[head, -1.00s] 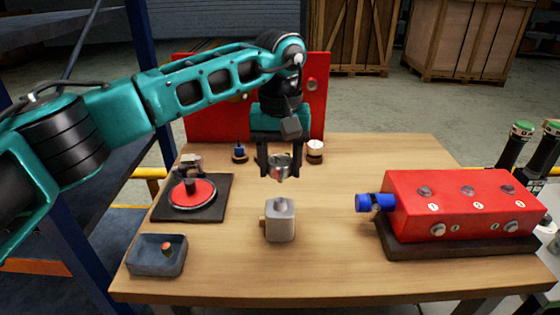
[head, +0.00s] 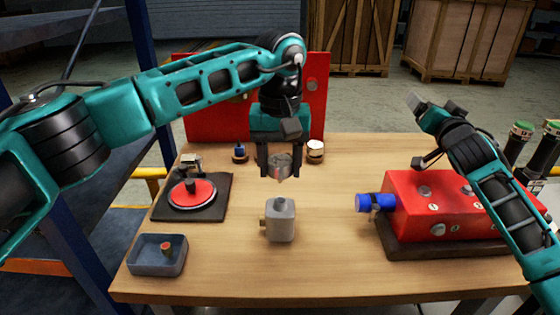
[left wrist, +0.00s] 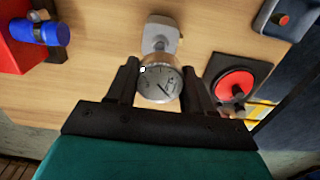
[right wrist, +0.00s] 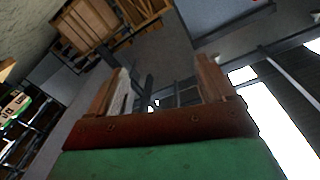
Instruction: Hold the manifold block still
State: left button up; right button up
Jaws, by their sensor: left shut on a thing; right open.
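The manifold block is most likely the small grey block (head: 281,222) with a round port on top and a brass fitting on its left side. It stands upright at the middle front of the table and also shows in the left wrist view (left wrist: 162,32). My left gripper (head: 280,170) is shut on a round silver gauge (left wrist: 160,84), held above the table behind the block and apart from it. My right gripper (right wrist: 158,88) is open and empty. In the head view the right arm is raised over the red box at the right.
A red box (head: 405,195) with a blue cylinder (head: 369,203) sits on a dark base at the right. A black plate with a red disc (head: 191,194) and a grey tray (head: 146,262) with a small part are at the left. The front middle is clear.

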jog(key=s+a+m+g+y, duration=0.1)
jog(key=s+a+m+y, duration=0.3)
jog(key=a, duration=0.6)
jog(key=s+a+m+y, duration=0.2)
jog(key=a+m+y, duration=0.3)
jog(key=a, duration=0.5)
jog(key=m+g+y, duration=0.4)
jog(key=m+g, duration=0.5)
jog(key=m, duration=0.2)
send_near(281, 222)
jog(key=w+f, duration=0.2)
jog(key=shift+w+d+f, duration=0.1)
jog(key=shift+w+f, duration=0.15)
jog(key=shift+w, duration=0.05)
jog(key=shift+f, duration=0.1)
jog(key=x, duration=1)
jog(key=shift+s, duration=0.1)
